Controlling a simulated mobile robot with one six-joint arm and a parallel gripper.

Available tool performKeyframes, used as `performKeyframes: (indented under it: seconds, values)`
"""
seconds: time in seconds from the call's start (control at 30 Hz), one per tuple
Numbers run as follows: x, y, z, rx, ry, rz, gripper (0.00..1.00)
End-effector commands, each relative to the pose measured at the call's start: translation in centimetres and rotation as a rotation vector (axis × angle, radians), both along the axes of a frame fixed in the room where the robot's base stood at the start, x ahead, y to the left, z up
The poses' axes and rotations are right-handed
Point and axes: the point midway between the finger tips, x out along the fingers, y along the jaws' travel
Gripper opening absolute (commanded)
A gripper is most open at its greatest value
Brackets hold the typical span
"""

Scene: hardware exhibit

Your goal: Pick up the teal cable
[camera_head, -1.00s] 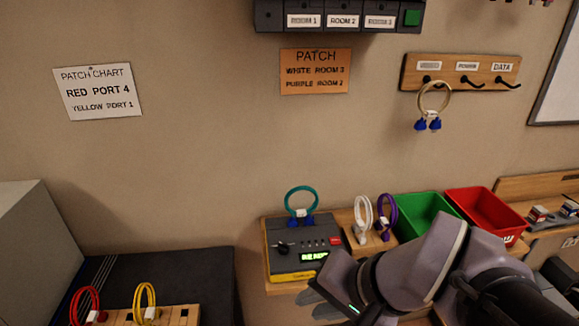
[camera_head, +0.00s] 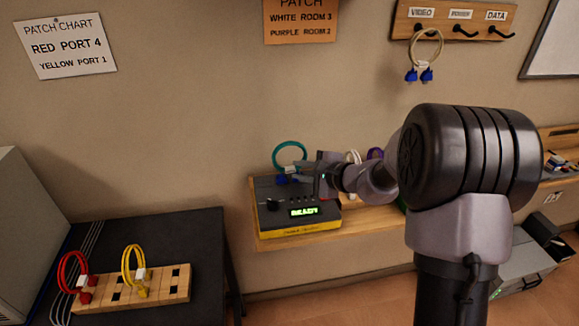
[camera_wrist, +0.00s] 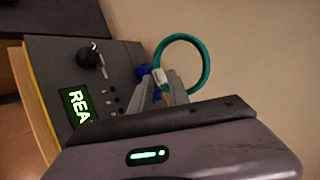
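The teal cable (camera_head: 290,155) is a loop with a white tag and blue plugs, standing upright at the top of the grey tester box (camera_head: 268,205). In the wrist view the teal cable (camera_wrist: 205,57) arches to the right of the box, with its white tag at the fingers. My gripper (camera_head: 305,171) reaches in from the right at the cable's base. In the wrist view the fingers of my gripper (camera_wrist: 163,80) lie on either side of the tag. I cannot tell whether they press on it. The plugs are partly hidden.
The tester box shows a lit green display. A white cable (camera_head: 353,157) and a purple cable (camera_head: 375,154) stand close behind my arm. Red (camera_head: 62,270) and yellow (camera_head: 126,268) cables stand on a wooden block at lower left. The wall is close behind.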

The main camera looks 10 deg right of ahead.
Motion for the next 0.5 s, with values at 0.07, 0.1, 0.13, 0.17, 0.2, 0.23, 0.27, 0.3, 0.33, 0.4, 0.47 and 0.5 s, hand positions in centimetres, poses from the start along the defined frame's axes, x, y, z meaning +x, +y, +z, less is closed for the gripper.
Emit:
performKeyframes:
  seconds: [0.07,0.1,0.13,0.17,0.2,0.23,0.27,0.3,0.33,0.4,0.47,0.5]
  values:
    - [1.1,0.6,-1.2,0.000,0.000,0.002,0.22]
    - [1.8,0.9,-1.7,0.000,0.001,0.002,0.22]
    - [2.3,1.1,-2.1,0.000,0.001,0.002,0.22]
    - [2.7,1.4,-2.2,-0.002,0.000,0.002,0.22]
    - [3.1,1.7,-2.4,-0.001,0.002,0.003,0.22]
    - [3.4,1.9,-2.4,0.000,0.001,0.003,0.22]
    - [3.6,2.0,-2.5,0.001,0.000,0.002,0.22]
    - [3.7,2.1,-2.5,0.000,0.001,0.001,0.22]
    - [3.7,2.1,-2.5,0.001,0.001,0.001,0.22]
    - [3.7,2.1,-2.5,0.000,0.002,0.000,0.22]
    - [3.7,2.1,-2.5,0.000,0.002,0.000,0.22]
    - [3.7,2.1,-2.5,0.000,0.002,0.000,0.18]
